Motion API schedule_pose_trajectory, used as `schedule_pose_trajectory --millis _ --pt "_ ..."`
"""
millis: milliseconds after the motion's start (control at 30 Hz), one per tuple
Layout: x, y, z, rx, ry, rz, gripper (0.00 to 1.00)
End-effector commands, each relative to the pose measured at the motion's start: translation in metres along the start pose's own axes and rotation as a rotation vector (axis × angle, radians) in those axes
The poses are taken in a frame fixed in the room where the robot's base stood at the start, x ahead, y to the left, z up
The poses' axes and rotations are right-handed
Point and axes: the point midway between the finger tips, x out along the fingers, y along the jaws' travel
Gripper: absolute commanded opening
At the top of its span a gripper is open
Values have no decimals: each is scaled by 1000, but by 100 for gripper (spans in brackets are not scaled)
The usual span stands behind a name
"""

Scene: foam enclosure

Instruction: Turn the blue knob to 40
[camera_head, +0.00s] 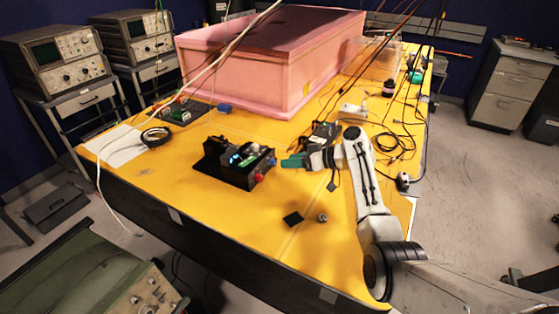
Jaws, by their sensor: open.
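A black box (228,173) with small coloured parts on top sits on the yellow table (200,210). A small blue knob (272,161) sticks out of its right side. A red knob (259,178) is on the same side, nearer the front. Any scale or number around the knobs is too small to read. My gripper (284,162) has teal fingers and comes in from the right. Its fingertips are just right of the blue knob, close to it; I cannot tell whether they touch it. The jaws are open.
A large pink foam box (270,65) stands behind the black box. Loose cables (392,145) lie on the right of the table. A small black square (293,218) and a small round metal part (323,217) lie in front. The front left of the table is clear.

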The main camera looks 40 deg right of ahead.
Motion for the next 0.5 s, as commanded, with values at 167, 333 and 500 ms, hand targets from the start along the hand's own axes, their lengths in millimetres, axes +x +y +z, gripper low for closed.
schedule_pose_trajectory --millis 167,333,500 --pt "28 0 -1 1 -1 -2 51" --pt "42 0 0 0 0 -1 51" --pt "47 0 0 1 0 1 51"
